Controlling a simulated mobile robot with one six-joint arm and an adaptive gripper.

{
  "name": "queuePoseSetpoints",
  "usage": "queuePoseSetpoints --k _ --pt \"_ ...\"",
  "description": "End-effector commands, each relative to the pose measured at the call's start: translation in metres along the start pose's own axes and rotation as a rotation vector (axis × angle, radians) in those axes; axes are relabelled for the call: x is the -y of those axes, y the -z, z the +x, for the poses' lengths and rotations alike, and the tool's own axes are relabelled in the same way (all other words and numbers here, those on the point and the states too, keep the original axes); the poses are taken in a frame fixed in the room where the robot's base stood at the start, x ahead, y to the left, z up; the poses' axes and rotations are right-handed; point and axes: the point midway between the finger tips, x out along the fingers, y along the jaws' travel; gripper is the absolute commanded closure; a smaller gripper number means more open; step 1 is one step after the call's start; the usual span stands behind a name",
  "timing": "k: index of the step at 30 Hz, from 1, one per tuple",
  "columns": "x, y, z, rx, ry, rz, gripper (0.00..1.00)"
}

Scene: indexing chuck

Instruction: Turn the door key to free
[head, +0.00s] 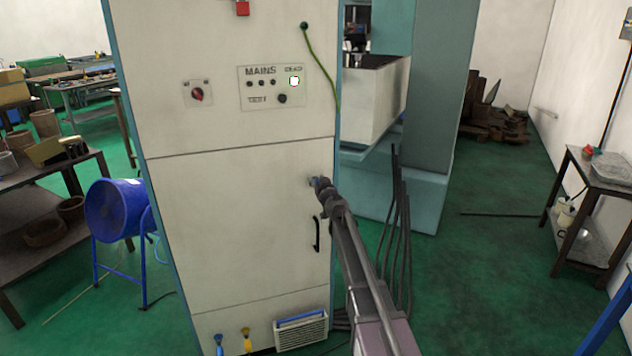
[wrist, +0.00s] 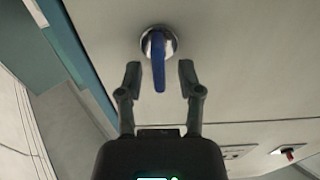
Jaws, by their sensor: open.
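The door key has a blue grip in a round silver lock and shows in the wrist view (wrist: 158,60). It sits on the cream cabinet door (head: 235,225). My gripper (wrist: 159,76) is open, with its fingertips on either side of the key's blue grip and a gap on both sides. In the head view my gripper (head: 318,184) is at the lock near the door's right edge, and a small blue part of the key shows beside it. My gripper and arm hide most of the lock there.
A black door handle (head: 317,234) is just below the lock. A control panel marked MAINS (head: 271,87) and a red rotary switch (head: 197,94) are on the upper cabinet. A green cable (head: 326,72) hangs at the upper right. Dark cables (head: 398,240) stand right of the cabinet.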

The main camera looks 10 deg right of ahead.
Motion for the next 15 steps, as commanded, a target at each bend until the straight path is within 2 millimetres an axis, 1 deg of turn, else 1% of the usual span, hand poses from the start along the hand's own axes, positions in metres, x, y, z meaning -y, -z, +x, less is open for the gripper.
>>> queuePoseSetpoints --k 3,5,6,8,13,14,15 --pt "-0.0001 0.0000 -0.0002 0.000 0.000 0.000 0.53" --pt "-0.0002 0.0000 -0.0002 0.000 0.000 0.000 0.71" --pt "-0.0002 0.0000 -0.0002 0.000 0.000 0.000 0.83" --pt "-0.0003 0.0000 -0.0003 0.000 0.000 0.000 1.00" --pt "-0.0004 0.0000 -0.0002 0.000 0.000 0.000 1.00" --pt "0.0049 0.0000 0.0006 0.000 0.002 0.000 1.00" --pt "0.0029 0.0000 0.0004 0.000 0.001 0.001 1.00"
